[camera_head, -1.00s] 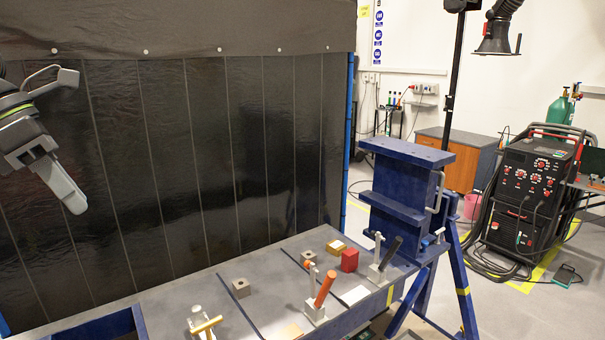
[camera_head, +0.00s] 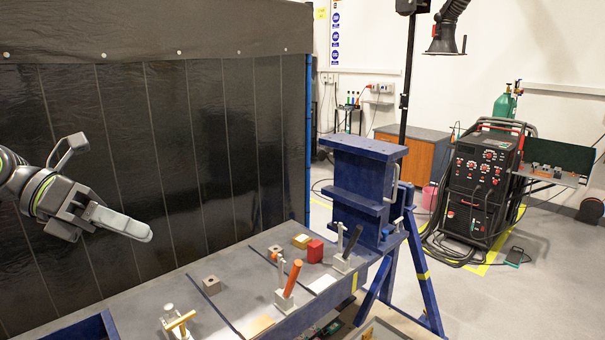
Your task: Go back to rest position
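My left gripper (camera_head: 122,222) is in the air at the left, in front of the black curtain and above the far-left part of the bench. Its pale fingertip points right and slightly down. No gap between two fingers shows from this side, so I cannot tell how far it is open. I see nothing hanging from it. My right gripper is out of view.
A welding machine (camera_head: 482,190) is farther right.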

